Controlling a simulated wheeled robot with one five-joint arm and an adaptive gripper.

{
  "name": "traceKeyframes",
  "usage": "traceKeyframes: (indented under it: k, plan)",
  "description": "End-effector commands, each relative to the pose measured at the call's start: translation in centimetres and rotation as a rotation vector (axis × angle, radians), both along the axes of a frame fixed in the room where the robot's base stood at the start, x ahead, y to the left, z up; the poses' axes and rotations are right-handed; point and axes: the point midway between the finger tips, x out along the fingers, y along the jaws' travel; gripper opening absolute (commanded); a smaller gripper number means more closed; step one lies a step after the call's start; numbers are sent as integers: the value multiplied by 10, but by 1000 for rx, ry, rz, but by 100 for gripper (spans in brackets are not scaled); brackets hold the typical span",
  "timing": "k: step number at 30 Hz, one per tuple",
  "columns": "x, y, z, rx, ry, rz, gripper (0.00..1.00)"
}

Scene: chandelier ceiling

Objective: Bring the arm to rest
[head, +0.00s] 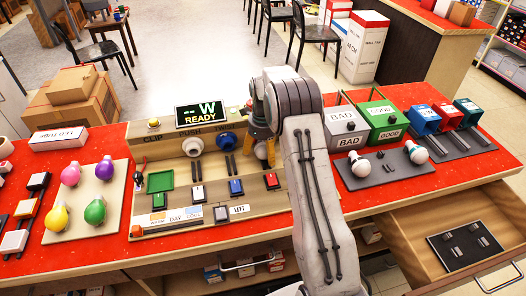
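My arm rises from the bottom of the head view and bends at a grey elbow over the bench. My gripper (263,149) points down just left of the arm, over the right part of the beige test panel (180,215). It is small in view and partly hidden behind the arm. I cannot tell whether its fingers are open or hold anything.
The red bench (90,245) carries colored bulbs on a beige board (85,220) at left. A screen (200,115) reads "READY". Bins (350,125) marked BAD and GOOD and a grey tray (380,170) with white bulbs stand at right. A drawer (420,225) is open at lower right.

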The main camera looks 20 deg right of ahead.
Motion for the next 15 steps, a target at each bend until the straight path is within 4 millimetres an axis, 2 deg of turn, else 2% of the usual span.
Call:
traceKeyframes:
  k: [2,15]
  plan:
    - [0,0,0,0,1,0,72]
    - [1,0,0,-1,-3,0,33]
